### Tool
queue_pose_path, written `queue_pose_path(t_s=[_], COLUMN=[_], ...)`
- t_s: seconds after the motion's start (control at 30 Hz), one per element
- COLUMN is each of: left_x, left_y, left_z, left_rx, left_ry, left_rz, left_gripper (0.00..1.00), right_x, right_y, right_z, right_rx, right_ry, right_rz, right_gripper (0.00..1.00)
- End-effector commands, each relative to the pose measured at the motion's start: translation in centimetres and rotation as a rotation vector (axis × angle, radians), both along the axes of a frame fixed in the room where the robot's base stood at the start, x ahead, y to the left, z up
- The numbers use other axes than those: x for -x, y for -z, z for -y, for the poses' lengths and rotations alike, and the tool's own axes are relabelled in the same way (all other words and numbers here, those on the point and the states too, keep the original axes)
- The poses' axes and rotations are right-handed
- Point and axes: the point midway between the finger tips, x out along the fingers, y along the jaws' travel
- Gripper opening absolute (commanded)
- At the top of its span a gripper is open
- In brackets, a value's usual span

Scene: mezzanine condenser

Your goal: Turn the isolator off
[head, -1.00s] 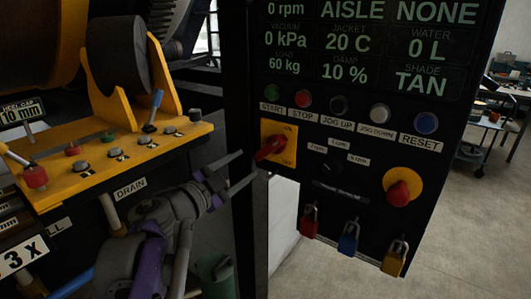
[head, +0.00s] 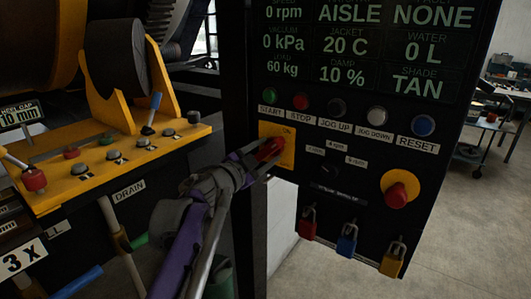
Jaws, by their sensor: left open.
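The isolator is a red handle (head: 270,148) on a yellow plate (head: 289,158) at the left edge of the black control panel. The handle slants from lower left to upper right, and "ON" is printed at the plate's top. My left gripper (head: 258,161) is open, with its fingertips at the handle's lower left end. The fingers hide part of the handle and plate. I cannot tell whether they touch the handle. My right gripper is not in view.
Push buttons, including green (head: 269,96) and blue (head: 423,125), sit above the isolator. A red emergency knob (head: 398,194) is to the right. Coloured padlocks (head: 347,241) hang along the panel's lower edge. A yellow lever console (head: 110,160) stands to the left.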

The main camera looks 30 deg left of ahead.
Motion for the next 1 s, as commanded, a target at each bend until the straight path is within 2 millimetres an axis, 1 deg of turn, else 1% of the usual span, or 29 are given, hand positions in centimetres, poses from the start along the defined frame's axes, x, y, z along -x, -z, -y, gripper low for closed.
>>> queue_pose_path(t_s=[0.03,0.33,0.73,0.87,1.0], left_x=[0.0,0.0,0.0,0.0,0.0], left_y=[0.0,0.0,-0.1,-0.1,-0.2], left_z=[0.0,0.0,0.0,0.0,-0.1], left_rx=[0.000,0.000,-0.023,-0.072,-0.160], left_ry=[0.000,0.000,0.000,0.000,0.001], left_rz=[0.000,0.000,0.002,0.006,0.013], left_gripper=[0.55,0.01,0.00,0.00,0.00], right_x=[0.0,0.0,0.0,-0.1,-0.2], right_y=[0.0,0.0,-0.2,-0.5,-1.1], right_z=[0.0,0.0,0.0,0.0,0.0], right_rx=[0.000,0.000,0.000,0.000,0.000], right_ry=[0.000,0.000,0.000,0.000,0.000], right_rz=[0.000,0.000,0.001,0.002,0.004], right_gripper=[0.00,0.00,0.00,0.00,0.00])
